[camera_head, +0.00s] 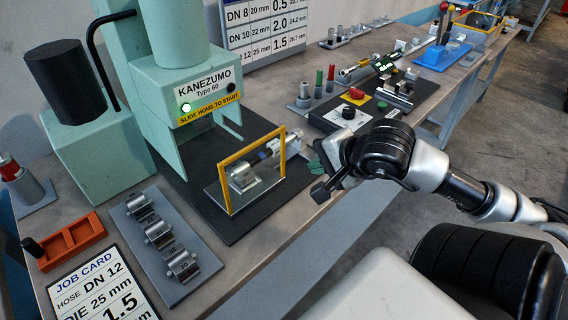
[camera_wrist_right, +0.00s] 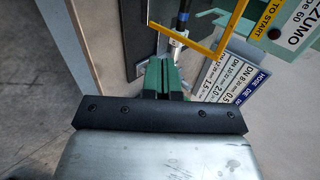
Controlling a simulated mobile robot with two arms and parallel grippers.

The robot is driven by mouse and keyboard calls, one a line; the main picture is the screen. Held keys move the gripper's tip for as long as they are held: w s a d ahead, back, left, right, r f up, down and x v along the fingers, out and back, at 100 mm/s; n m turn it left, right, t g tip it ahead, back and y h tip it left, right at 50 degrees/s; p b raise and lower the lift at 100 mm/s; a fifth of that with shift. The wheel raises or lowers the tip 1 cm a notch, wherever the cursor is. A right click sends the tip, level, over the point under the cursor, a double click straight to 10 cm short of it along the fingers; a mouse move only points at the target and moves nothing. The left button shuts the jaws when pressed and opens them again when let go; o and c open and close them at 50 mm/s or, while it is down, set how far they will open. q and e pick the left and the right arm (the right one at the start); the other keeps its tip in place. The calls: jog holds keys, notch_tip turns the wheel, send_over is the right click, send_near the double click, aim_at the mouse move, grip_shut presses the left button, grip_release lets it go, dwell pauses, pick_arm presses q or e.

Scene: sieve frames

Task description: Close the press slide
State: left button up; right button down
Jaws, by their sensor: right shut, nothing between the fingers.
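The green press (camera_head: 195,75) stands at the left, its label reading "SLIDE HOME TO START" and a green lamp lit. The slide (camera_head: 240,181) sits out in front of the press on a dark base plate, with a yellow-framed clear guard (camera_head: 222,178). A hose piece with a metal fitting lies behind the guard. My right gripper (camera_head: 320,160) is to the right of the guard, its green fingers shut and empty. In the wrist view the shut fingers (camera_wrist_right: 163,68) point toward the yellow frame (camera_wrist_right: 207,42); contact cannot be told. My left gripper is not in view.
A grey rack with several die pieces (camera_head: 155,225), an orange block (camera_head: 72,240) and a job card (camera_head: 105,285) lie at the front left. A black control panel (camera_head: 340,115) and several coloured cylinders stand behind my right gripper. The bench front edge is clear.

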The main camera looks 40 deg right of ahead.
jog(key=f+b, duration=0.1)
jog(key=p, duration=0.2)
send_near(277, 162)
jog(key=shift+s+f+x, duration=0.1)
jog(key=shift+f+x, duration=0.05)
jog(key=shift+x, duration=1.25)
jog(key=shift+s+f+x, duration=0.1)
jog(key=shift+s+x, duration=0.05)
jog(key=shift+x, duration=1.25)
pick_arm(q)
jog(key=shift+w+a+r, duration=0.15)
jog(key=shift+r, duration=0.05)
pick_arm(e)
jog(key=shift+w+f, duration=0.15)
jog(key=shift+w, duration=0.45)
